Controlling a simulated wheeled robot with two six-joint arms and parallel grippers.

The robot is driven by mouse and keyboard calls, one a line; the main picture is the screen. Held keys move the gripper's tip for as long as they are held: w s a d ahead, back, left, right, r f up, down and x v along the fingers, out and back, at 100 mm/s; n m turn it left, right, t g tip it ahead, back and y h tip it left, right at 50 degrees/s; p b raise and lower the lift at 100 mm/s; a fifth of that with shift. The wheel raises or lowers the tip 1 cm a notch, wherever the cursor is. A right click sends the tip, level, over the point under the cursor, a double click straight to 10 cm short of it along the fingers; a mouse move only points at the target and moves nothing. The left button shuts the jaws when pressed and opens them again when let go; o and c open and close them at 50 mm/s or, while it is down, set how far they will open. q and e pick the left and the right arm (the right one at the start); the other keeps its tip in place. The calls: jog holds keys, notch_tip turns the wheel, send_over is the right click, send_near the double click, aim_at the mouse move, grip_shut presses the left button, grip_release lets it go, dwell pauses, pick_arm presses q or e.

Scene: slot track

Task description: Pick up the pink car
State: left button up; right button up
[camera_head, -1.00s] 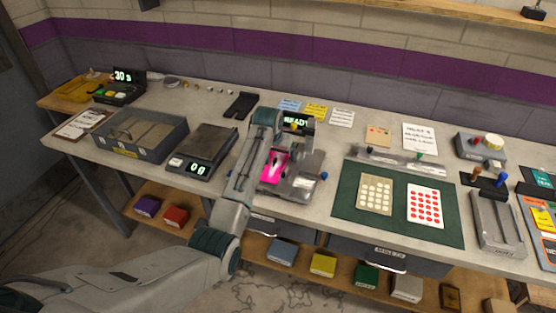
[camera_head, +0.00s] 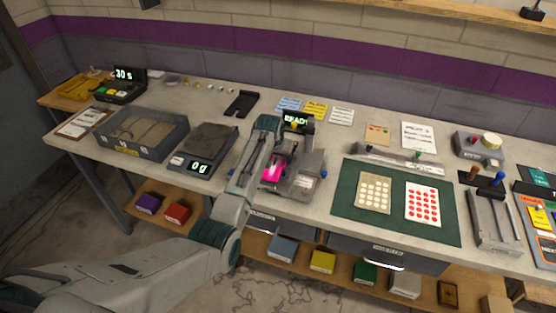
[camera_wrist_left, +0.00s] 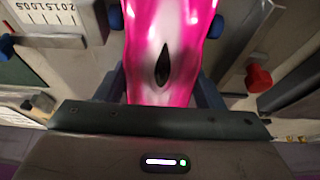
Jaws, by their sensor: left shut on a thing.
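The pink car (camera_head: 272,172) is in the grey fixture (camera_head: 308,184) in the middle of the bench, below a small display reading READY. In the left wrist view the car's glossy pink and white body (camera_wrist_left: 150,85), with a dark oval opening, fills the top middle. My left gripper (camera_wrist_left: 162,88) is shut on the car, with a finger on each side of it. In the head view my left arm hides part of the car and the fingertips. I cannot tell whether the car is clear of the fixture. My right gripper is not in view.
A scale (camera_head: 205,147) and a grey bin (camera_head: 143,135) stand left of the fixture. A green mat (camera_head: 392,225) with two dotted cards lies to the right. A black bracket (camera_head: 241,104) lies behind. Coloured boxes sit on the lower shelf.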

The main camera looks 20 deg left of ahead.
pick_arm(q)
jog(key=shift+w+r+b, duration=0.1)
jog(key=shift+r+b, duration=0.4)
jog(key=shift+r, duration=0.15)
jog(key=shift+b+v, duration=0.6)
jog(key=shift+v, duration=0.45)
jog(key=s+d+r+b, duration=0.1)
jog(key=s+d+b, duration=0.2)
jog(key=s, duration=1.1)
jog(key=shift+d+r+b, duration=0.35)
jog(key=shift+d+r, duration=0.05)
jog(key=shift+d, duration=1.5)
